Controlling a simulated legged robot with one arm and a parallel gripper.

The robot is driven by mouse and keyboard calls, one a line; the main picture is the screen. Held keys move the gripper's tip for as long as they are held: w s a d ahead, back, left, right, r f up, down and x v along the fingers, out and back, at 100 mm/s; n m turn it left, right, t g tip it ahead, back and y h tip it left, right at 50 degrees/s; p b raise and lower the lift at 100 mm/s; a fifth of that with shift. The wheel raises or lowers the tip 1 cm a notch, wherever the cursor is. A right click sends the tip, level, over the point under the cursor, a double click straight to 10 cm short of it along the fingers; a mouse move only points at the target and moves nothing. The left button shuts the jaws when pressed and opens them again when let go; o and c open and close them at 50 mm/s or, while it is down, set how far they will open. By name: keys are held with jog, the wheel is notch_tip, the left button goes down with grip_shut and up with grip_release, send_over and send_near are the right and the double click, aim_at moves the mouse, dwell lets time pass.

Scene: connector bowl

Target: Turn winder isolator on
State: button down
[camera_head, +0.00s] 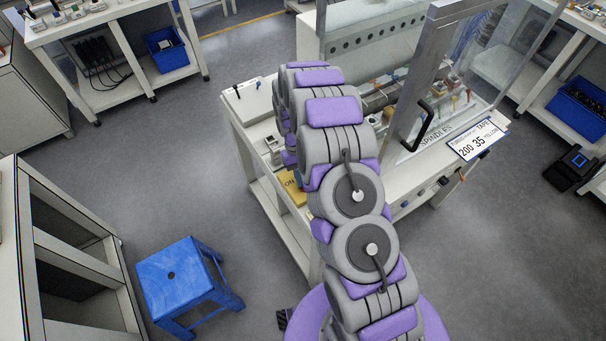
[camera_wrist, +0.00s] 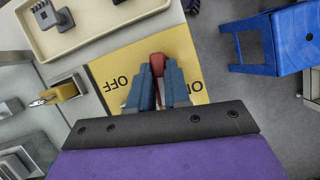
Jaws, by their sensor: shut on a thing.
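The winder isolator's yellow plate (camera_wrist: 120,65) shows in the wrist view, with OFF printed on its left part and ON on its right part, both upside down. A red handle (camera_wrist: 157,63) stands between the two words. My gripper (camera_wrist: 158,70) has its blue-grey fingers on either side of the red handle, shut on it. The fingers hide much of the handle, so I cannot tell its exact setting. In the head view the yellow plate (camera_head: 293,190) shows beside my arm, at the left end of the white machine bench.
A blue stool (camera_head: 172,275) stands on the floor to the left; it also shows in the wrist view (camera_wrist: 280,40). A cream tray (camera_wrist: 90,22) lies near the plate. The machine has a clear guard with a black handle (camera_head: 418,125). Open floor lies left of the bench.

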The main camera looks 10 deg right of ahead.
jog(key=shift+s+n+h+p, duration=0.15)
jog(key=shift+n+h+p, duration=0.2)
jog(key=shift+n, duration=0.65)
jog(key=c, duration=1.1)
grip_release()
jog(key=shift+a, duration=0.1)
jog(key=p+v, duration=0.1)
jog(key=v, duration=1.6)
jog(key=shift+a+r+p, duration=0.15)
jog(key=shift+r+p, duration=0.05)
jog(key=shift+p, duration=0.15)
